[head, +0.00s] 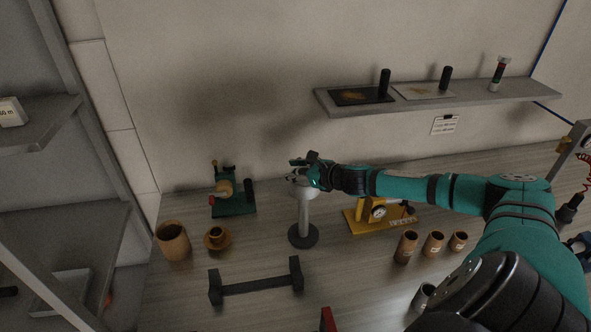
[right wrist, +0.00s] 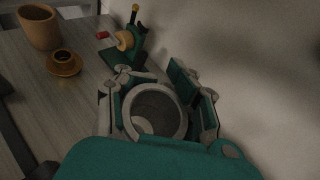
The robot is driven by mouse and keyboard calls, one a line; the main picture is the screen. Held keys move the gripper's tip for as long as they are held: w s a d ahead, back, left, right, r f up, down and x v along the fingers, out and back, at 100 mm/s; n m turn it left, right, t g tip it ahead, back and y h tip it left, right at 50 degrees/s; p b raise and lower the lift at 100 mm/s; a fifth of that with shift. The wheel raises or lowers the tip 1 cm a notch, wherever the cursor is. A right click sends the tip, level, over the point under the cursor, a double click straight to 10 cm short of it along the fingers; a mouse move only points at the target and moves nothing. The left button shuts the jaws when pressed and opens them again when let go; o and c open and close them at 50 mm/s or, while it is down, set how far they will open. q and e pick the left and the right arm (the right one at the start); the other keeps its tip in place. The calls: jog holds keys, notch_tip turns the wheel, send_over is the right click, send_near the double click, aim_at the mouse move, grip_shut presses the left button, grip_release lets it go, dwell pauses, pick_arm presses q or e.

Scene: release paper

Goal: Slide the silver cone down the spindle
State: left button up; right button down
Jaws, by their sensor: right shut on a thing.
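A grey stand with a round dark base (head: 303,236) and a pale upright column (head: 304,215) stands on the table. The silver cone (head: 303,190) is at the top of the column, partly hidden by my right gripper (head: 298,175). In the right wrist view the cone shows as a round, hollow, grey rim (right wrist: 180,122), between the fingers of my right gripper (right wrist: 158,100). The right gripper is shut on the cone. The spindle's tip cannot be made out in either view. My left gripper is not in view.
Left of the stand are a green device (head: 234,203), a brown cup (head: 173,241) and a small cup on a saucer (head: 217,239). A dark bar rack (head: 256,284) lies in front. Right are a yellow gauge device (head: 365,222) and brown cups (head: 406,247). A shelf (head: 440,102) hangs behind.

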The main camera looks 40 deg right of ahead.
jog(key=shift+f, duration=0.1)
jog(key=shift+f+b, duration=0.35)
jog(key=shift+f+b, duration=7.6)
jog(key=shift+f, duration=1.9)
